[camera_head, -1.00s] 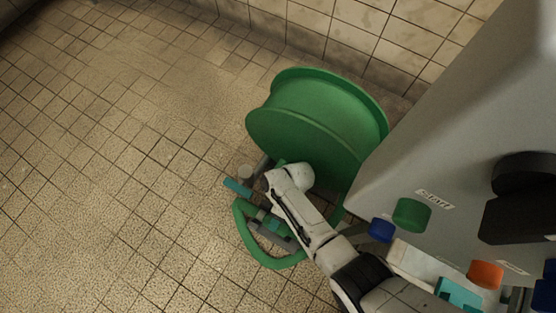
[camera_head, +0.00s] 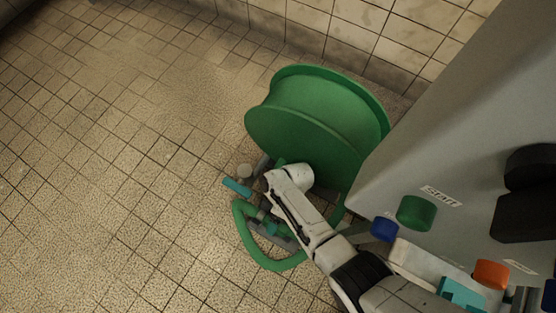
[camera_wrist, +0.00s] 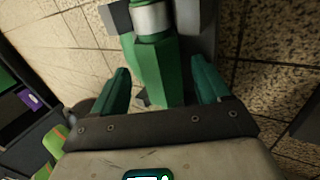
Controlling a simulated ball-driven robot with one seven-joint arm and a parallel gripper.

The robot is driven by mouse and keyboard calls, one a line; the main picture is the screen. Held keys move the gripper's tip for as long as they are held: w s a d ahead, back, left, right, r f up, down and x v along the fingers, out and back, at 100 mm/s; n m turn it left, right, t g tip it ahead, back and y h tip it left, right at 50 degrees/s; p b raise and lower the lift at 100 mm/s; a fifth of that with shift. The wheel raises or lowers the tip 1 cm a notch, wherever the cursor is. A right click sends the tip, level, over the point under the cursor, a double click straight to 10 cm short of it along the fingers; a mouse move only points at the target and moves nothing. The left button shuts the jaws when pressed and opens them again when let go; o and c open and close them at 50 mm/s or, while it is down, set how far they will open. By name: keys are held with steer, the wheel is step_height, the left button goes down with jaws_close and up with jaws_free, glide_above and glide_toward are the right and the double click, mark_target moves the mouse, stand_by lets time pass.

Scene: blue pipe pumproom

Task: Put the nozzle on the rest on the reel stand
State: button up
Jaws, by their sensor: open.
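In the wrist view, my gripper (camera_wrist: 161,66) is open, with one green finger on each side of the nozzle (camera_wrist: 152,52). The nozzle has a green body with a silver-white band, and a gap shows on both sides. A grey block (camera_wrist: 197,18), perhaps part of the rest, is behind it at the top. In the head view, the green reel (camera_head: 318,118) stands on the floor, with a loop of green hose (camera_head: 246,244) beside it. My arm covers part of the reel stand. Its rest cannot be made out clearly there.
A large grey cabinet (camera_head: 430,130) with coloured knobs stands close on the right of my arm. A tiled wall (camera_head: 350,25) is behind the reel. The tiled floor (camera_head: 110,170) on the left is clear.

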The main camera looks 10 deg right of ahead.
mark_target(284, 233)
stand_by(0.3)
steer(key=shift+r+p, duration=0.5)
step_height(284, 233, up, 2)
steer(key=shift+r+p, duration=0.2)
steer(key=shift+p, duration=0.75)
steer(key=s+r+p, duration=0.1)
steer(key=r+p, duration=0.1)
steer(key=s+d+r+p, duration=0.1)
steer(key=s+p, duration=0.1)
steer(key=s+r+p, duration=0.1)
steer(key=r+p, duration=0.1)
steer(key=shift+s+d+r, duration=0.2)
steer(key=shift+s+r, duration=0.05)
steer(key=shift+r, duration=0.1)
steer(key=s+d+r+p, duration=0.2)
steer(key=s+r+p, duration=0.2)
steer(key=s, duration=0.5)
steer(key=shift+d+p, duration=0.2)
steer(key=shift+p, duration=0.95)
steer(key=shift+s+f, duration=0.1)
